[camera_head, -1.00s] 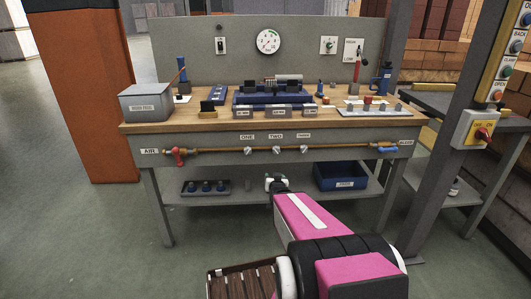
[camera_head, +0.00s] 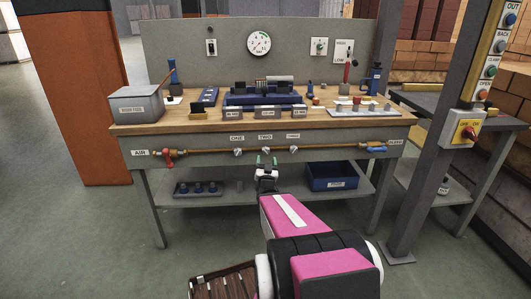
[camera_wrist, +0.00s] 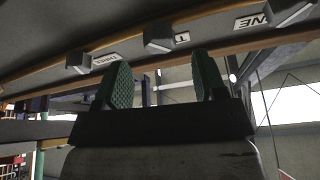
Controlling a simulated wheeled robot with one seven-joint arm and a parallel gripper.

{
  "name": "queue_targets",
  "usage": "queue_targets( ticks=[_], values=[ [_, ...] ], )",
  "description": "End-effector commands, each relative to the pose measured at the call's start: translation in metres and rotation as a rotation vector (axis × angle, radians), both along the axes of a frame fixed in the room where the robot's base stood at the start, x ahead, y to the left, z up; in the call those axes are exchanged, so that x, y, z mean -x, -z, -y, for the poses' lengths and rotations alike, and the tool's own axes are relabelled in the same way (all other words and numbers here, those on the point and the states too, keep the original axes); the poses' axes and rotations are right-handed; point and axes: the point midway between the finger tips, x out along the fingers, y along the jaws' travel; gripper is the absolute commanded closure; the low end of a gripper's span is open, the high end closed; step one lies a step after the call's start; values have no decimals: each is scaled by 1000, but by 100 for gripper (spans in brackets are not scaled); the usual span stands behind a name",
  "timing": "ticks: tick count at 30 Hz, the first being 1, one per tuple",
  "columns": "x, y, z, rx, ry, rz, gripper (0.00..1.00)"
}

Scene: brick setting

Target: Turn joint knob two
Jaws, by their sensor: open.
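Knob two (camera_head: 266,150) is a small grey knob under the "TWO" label, the middle one of three on the brass pipe along the bench front. My gripper (camera_head: 266,160) is just below it, with its green fingers open and nothing between them. In the wrist view, knob two (camera_wrist: 158,38) is a grey angular block beyond the fingertips, roughly between them. My gripper (camera_wrist: 162,72) looks apart from it there, though the exact gap is hard to judge.
Knob one (camera_head: 238,152) and knob three (camera_head: 294,149) sit close on either side. A red valve handle (camera_head: 169,155) is at the pipe's left end, a blue one (camera_head: 375,148) at its right. A blue bin (camera_head: 331,177) stands on the lower shelf.

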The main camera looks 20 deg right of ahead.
Motion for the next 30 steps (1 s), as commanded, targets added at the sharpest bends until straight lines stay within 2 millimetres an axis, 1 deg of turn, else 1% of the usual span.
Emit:
queue_targets(
  ticks=[1,3,9,15,23,24,26,27,28,30],
  values=[
    [-10,-3,4,1,0,2,36],
    [-20,-7,7,0,0,1,36],
    [-42,-17,15,0,0,0,36],
    [-50,-21,18,0,0,-1,36],
    [-51,-22,18,-1,0,-2,36],
    [-51,-22,18,-1,0,-2,42],
    [-51,-22,18,-1,0,-2,62],
    [-51,-22,18,-1,0,-2,75],
    [-51,-22,18,-1,0,-2,84],
    [-51,-22,18,-1,0,-2,85]
  ],
)
